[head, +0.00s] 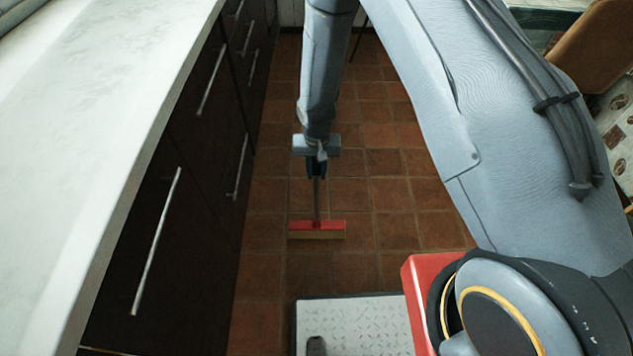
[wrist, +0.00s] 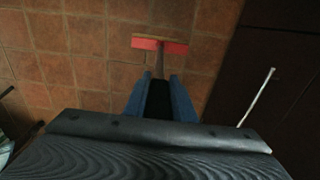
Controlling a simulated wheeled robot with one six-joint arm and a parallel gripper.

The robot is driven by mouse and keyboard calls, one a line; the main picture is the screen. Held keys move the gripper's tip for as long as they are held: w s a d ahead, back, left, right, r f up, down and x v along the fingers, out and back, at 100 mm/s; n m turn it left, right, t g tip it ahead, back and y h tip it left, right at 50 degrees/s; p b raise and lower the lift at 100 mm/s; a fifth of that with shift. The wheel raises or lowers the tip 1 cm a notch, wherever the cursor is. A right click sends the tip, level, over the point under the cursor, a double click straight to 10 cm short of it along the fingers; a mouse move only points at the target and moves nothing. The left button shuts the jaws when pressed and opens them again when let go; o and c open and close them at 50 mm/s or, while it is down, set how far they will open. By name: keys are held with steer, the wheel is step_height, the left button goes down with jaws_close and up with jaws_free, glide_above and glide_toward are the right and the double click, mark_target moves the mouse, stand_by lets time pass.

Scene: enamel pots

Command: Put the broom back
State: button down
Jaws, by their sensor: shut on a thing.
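The broom (head: 317,228) has a red head with pale bristles and a thin dark handle. In the head view its head is low over or on the brown tiled floor; I cannot tell whether it touches. My gripper (head: 317,172) is shut on the handle above the broom head. In the wrist view the red broom head (wrist: 160,45) lies beyond the blue fingers of my gripper (wrist: 161,85), with the handle running between them. The upper part of the handle is hidden by my arm.
Dark cabinets (head: 190,190) with metal handles and a pale countertop (head: 90,110) line the left side. A brown chair (head: 600,40) and a patterned cloth (head: 617,120) are at the far right. The tiled floor (head: 390,190) around the broom is clear.

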mark_target(317, 176)
steer(key=shift+f, duration=2.1)
steer(key=c, duration=1.5)
jaws_free()
